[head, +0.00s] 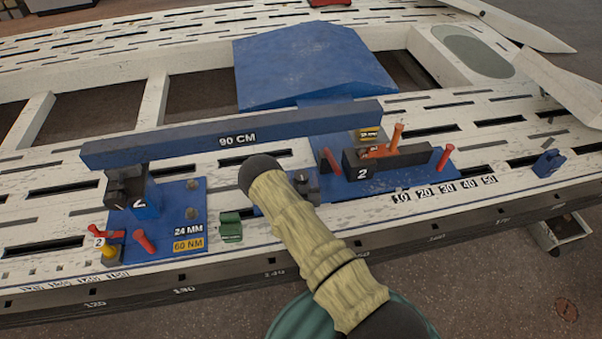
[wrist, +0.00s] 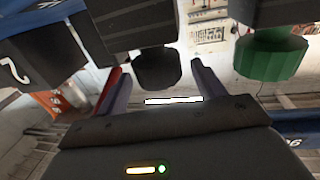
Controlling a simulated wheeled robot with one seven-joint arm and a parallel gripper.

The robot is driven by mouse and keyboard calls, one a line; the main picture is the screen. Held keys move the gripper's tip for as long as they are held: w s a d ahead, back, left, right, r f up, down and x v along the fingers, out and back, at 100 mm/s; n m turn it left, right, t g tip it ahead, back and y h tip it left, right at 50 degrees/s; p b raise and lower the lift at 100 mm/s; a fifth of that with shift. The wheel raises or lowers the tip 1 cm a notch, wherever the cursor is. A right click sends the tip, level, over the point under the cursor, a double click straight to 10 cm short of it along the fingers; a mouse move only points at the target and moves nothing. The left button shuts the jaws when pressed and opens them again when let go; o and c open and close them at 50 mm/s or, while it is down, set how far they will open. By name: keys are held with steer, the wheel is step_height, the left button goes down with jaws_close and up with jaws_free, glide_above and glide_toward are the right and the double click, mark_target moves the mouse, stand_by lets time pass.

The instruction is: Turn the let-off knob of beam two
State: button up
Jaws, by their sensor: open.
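Beam two is a long blue bar (head: 230,135) marked 90 CM, carried on blue bases with dark blocks marked 2. In the wrist view a dark ribbed knob (wrist: 158,70) hangs under a dark block, between the fingers of my gripper (wrist: 160,74). The fingers are open, one on each side, with a visible gap. A green ribbed knob (wrist: 270,55) is to the right, outside the fingers. A dark block marked 2 (wrist: 15,75) is at the left. No label shows on the dark knob. In the head view my arm hides my gripper.
A red lever (wrist: 108,92) stands close to the left finger. In the head view, red pegs (head: 145,241), a yellow knob (head: 109,252) and a green block (head: 231,228) lie left of my arm. A blue pad (head: 305,65) is behind the beam.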

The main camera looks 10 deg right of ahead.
mark_target(297, 172)
steer(key=shift+w+d, duration=0.15)
steer(key=shift+w, duration=0.75)
steer(key=shift+w+d, duration=0.1)
steer(key=shift+w, duration=0.75)
steer(key=shift+c, duration=0.4)
steer(key=c, duration=0.9)
steer(key=shift+n+y, duration=0.4)
steer(key=shift+y, duration=0.2)
steer(key=n+y, duration=0.1)
steer(key=n+y+p, duration=0.1)
steer(key=y, duration=0.1)
steer(key=n+y, duration=0.1)
steer(key=y, duration=0.1)
steer(key=shift+a+p, duration=0.25)
steer(key=shift+p, duration=0.1)
steer(key=shift+s+a+n+g+y+p, duration=0.15)
steer(key=shift+n+g+y, duration=0.4)
steer(key=shift+n+y, duration=0.55)
steer(key=shift+a+n+g+y+p, duration=0.15)
steer(key=shift+n+g+y, duration=0.5)
steer(key=shift+y, duration=0.7)
steer(key=shift+s+a+n+g+y+p, duration=0.15)
steer(key=shift+n+g+y, duration=0.35)
steer(key=shift+n+y, duration=0.6)
steer(key=shift+w+y, duration=0.1)
steer(key=shift+y, duration=0.15)
